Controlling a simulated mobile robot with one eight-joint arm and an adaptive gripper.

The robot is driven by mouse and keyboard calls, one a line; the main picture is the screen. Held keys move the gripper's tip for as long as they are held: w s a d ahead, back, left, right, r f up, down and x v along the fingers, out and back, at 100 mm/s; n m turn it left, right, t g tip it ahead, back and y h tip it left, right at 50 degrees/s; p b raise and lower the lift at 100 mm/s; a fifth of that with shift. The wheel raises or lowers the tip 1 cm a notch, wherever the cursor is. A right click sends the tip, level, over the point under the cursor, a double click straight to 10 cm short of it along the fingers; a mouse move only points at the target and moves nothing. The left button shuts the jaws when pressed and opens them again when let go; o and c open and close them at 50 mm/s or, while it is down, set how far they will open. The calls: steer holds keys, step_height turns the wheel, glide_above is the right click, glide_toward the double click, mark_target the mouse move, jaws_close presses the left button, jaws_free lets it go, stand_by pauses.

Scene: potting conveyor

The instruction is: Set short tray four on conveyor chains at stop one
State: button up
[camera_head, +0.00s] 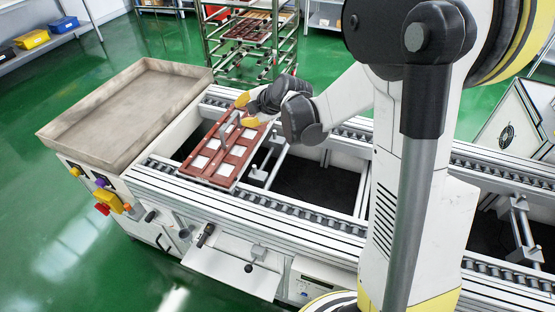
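A short tray (204,181), red-brown with pale square cells and a grey rim, lies across the two conveyor chains (310,215) at the left end of the conveyor. It looks flat. A thin grey upright bar or handle (229,128) stands along the tray's middle. My gripper (246,111), dark with yellow fingertips, reaches in from the right over the tray's far end. The fingertips are apart, one on each side of the bar's far end, and look open. I cannot tell whether they touch it. No number on the tray is legible, and the stop is not clearly visible.
A large beige bin (72,133) stands just left of the tray. Grey crossbars and posts (262,172) lie to the tray's right. A rack with more red-brown trays (248,27) stands behind. Chain to the right is bare. My arm hides part of the conveyor.

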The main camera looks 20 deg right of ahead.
steer(key=s+a+r+m, duration=0.1)
steer(key=s+r+m, duration=0.2)
steer(key=s, duration=0.3)
steer(key=s+a+r+m+g+h, duration=0.1)
steer(key=s+r+m, duration=0.1)
steer(key=s+m, duration=0.25)
steer(key=s+r+m, duration=0.3)
steer(key=s, duration=0.3)
steer(key=s+f+m+g+h, duration=0.1)
steer(key=s+m+h, duration=0.1)
steer(key=s+m, duration=0.7)
steer(key=s, duration=0.6)
steer(key=shift+d+f, duration=0.25)
steer(key=shift+d, duration=0.1)
steer(key=shift+m, duration=0.25)
